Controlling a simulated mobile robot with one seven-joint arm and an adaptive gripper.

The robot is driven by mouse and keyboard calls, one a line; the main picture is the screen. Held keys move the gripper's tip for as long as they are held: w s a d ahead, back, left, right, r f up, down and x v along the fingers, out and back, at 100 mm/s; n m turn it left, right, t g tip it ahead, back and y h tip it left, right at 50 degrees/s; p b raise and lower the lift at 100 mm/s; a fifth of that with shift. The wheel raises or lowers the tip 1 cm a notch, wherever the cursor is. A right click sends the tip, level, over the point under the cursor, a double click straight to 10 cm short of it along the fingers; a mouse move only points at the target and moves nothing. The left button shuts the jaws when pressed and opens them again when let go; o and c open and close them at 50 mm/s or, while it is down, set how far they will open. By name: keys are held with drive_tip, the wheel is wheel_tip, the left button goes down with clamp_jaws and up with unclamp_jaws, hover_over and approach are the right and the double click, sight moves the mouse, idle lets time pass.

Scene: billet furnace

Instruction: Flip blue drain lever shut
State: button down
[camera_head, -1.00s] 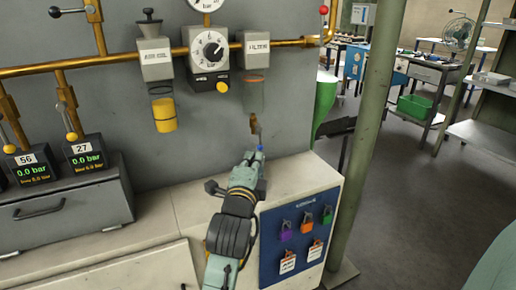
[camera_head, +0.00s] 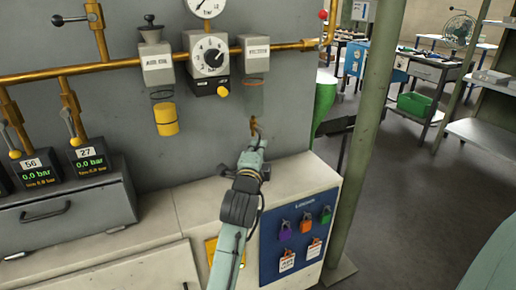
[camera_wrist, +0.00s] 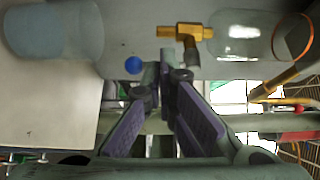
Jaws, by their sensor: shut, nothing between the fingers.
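The blue round knob of the drain lever (camera_wrist: 133,65) shows in the wrist view, just left of my fingertips. The brass drain valve (camera_wrist: 185,31) lies beyond the fingertips, with a dark grey stem pointing toward them. In the head view the brass valve (camera_head: 254,126) hangs below the clear filter bowl (camera_head: 254,97); the blue knob is hidden there. My gripper (camera_head: 254,146) is just below the valve. In the wrist view my gripper (camera_wrist: 166,72) is shut and empty, its tips close to the stem; I cannot tell whether they touch it.
A clear cylinder (camera_wrist: 55,30) is at the upper left of the wrist view. A gauge unit (camera_head: 208,55) and a yellow-bowled lubricator (camera_head: 166,118) are left of the filter. A lockout board (camera_head: 300,232) with padlocks is on the cabinet front. A green post (camera_head: 368,130) stands at right.

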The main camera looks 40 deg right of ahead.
drive_tip(key=shift+s+d+f+n+t+h+b, duration=0.15)
drive_tip(key=shift+d+n+t+h+b, duration=0.15)
drive_tip(key=shift+n+b, duration=0.45)
drive_tip(key=shift+d+f+n+t+h+b, duration=0.15)
drive_tip(key=shift+n+t+b, duration=0.35)
drive_tip(key=shift+b, duration=0.4)
drive_tip(key=d+n+t+y+b, duration=0.1)
drive_tip(key=n+t+b, duration=0.2)
drive_tip(key=n+b, duration=0.3)
drive_tip(key=d+r+n+t+y+b, duration=0.1)
drive_tip(key=n+t+y+b, duration=0.1)
drive_tip(key=n+b, duration=0.3)
drive_tip(key=d+n+t+y+b, duration=0.1)
drive_tip(key=n+t+b, duration=0.3)
drive_tip(key=b, duration=0.6)
drive_tip(key=shift+s+d+r+n+y, duration=0.1)
drive_tip(key=shift+s+d+n+y, duration=0.15)
drive_tip(key=shift+n, duration=0.45)
drive_tip(key=shift+s+d+r+n+y, duration=0.1)
drive_tip(key=shift+s+n+y, duration=0.1)
drive_tip(key=shift+n, duration=0.45)
drive_tip(key=shift+d+r+b, duration=0.15)
drive_tip(key=shift+r+b, duration=0.05)
drive_tip(key=shift+b, duration=0.15)
